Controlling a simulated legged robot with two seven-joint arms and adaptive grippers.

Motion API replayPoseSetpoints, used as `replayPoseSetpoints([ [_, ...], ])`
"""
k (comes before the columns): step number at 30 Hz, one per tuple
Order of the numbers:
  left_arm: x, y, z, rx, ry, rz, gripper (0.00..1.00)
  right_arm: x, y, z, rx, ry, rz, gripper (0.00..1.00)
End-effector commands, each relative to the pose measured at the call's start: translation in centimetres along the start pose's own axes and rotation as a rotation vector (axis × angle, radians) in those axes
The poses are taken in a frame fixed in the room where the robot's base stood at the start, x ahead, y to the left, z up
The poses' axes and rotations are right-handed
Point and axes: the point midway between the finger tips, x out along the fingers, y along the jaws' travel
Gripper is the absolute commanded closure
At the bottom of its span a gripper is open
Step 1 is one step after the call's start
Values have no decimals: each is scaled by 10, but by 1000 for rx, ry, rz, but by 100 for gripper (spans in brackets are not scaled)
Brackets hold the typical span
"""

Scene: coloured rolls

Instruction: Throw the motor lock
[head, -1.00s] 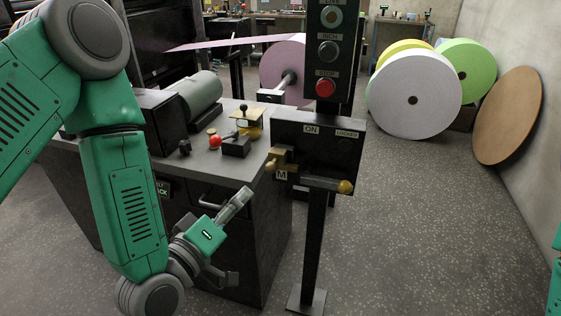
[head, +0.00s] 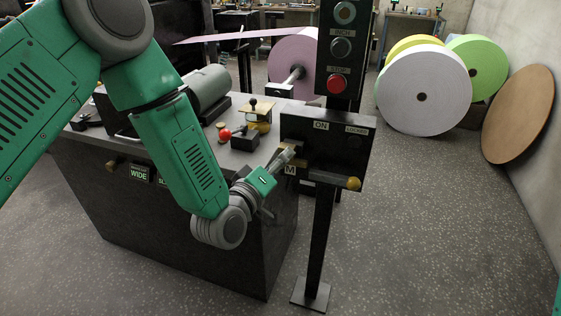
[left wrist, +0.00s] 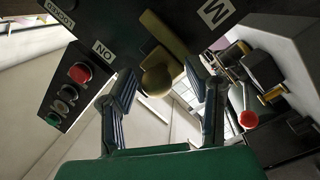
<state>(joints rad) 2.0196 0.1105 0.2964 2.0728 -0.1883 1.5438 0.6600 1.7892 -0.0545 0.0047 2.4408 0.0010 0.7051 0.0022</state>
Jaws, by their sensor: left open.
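A dark control box (head: 340,137) on a post carries the labels ON and LOCKED and a tag M. A bar with a brass knob (head: 353,183) sticks out at its lower right. A brass lever at the box's left side is mostly hidden behind my left gripper (head: 288,156) in the head view. In the left wrist view, a round brass knob (left wrist: 155,82) lies between the fingertips of my open left gripper (left wrist: 161,74). I cannot tell whether the fingers touch it. My right gripper is out of view.
Above the box, a panel holds a red STOP button (head: 337,84) and other buttons. A dark machine cabinet (head: 185,235) with a red-knobbed lever (head: 226,134) stands to the left, under my left arm. Large paper rolls (head: 424,91) stand behind.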

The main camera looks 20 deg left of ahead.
Motion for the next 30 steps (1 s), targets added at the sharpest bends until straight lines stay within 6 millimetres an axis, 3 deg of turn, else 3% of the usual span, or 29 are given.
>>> replayPoseSetpoints([
  [4,0,0,0,0,0,0,59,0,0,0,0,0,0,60],
  [7,0,0,0,0,0,0,94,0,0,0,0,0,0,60],
  [8,0,0,0,1,0,0,100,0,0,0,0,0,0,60],
  [14,0,1,4,0,-3,-2,100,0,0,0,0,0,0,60],
  [22,9,24,41,-2,-6,-4,100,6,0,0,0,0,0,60],
  [30,9,28,48,0,-10,-6,100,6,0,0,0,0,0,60],
])
